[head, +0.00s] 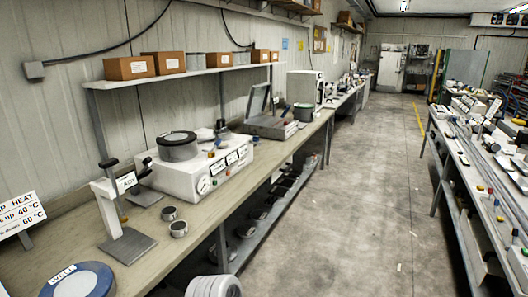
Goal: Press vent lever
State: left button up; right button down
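No part labelled as the vent lever can be read from here. A white machine (200,180) with a round gauge and small labels on its front stands on the left bench. A grey pot with a black lid (178,146) sits on top of it. A small black-tipped lever (147,162) shows at the machine's left end; whether it is the vent lever I cannot tell. A white stand with a black handle (108,164) and a grey base plate is left of the machine. Neither of my grippers is in view.
The left bench (262,160) also holds two small metal cups (173,220), a blue-rimmed disc (78,281) and a grey open-lidded device (270,124). A shelf with cardboard boxes (129,67) hangs above. A cluttered bench (475,150) lines the right.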

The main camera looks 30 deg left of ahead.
aim_at(219, 141)
jog(key=z, duration=0.05)
jog(key=i, duration=1.8)
jog(key=u, duration=1.7)
jog(key=i, duration=0.75)
jog(key=u, duration=0.7)
